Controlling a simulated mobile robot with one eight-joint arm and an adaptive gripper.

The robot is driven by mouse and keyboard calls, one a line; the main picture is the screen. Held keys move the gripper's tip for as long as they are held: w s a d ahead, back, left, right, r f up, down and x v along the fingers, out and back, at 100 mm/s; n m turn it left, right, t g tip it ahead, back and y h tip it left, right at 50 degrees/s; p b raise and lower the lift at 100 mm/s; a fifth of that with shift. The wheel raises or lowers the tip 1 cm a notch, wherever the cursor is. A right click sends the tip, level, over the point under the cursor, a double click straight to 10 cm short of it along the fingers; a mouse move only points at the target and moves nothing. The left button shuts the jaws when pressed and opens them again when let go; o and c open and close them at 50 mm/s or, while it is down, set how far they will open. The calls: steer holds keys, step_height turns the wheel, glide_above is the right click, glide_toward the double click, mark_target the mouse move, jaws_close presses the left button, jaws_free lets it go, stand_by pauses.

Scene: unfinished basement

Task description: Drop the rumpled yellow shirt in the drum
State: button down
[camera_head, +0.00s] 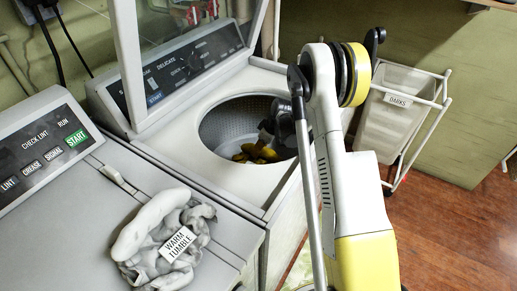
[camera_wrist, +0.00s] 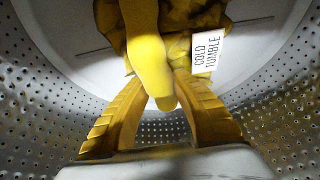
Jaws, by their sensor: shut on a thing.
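The rumpled yellow shirt (camera_wrist: 146,52) is between the fingers of my gripper (camera_wrist: 160,95) in the wrist view, inside the washer drum (camera_wrist: 60,92). A white tag on it (camera_wrist: 207,52) reads COLD TUMBLE. My gripper's yellow fingers are shut on the shirt. The perforated drum wall surrounds both, and a pale drum bottom shows behind the shirt. In the head view the drum (camera_head: 222,121) is open at the top, and the yellow shirt (camera_head: 263,152) shows low inside it. My arm reaches in from the right and hides part of the opening.
The washer lid (camera_head: 132,62) stands open. A dryer (camera_head: 105,160) is at left, with a grey rumpled garment (camera_head: 140,228) tagged WARM TUMBLE on top. A white hamper labelled DARKS (camera_head: 388,125) stands at the right wall. Wooden floor (camera_head: 455,235) is clear at lower right.

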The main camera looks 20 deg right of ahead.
steer(key=c, duration=1.2)
jaws_free()
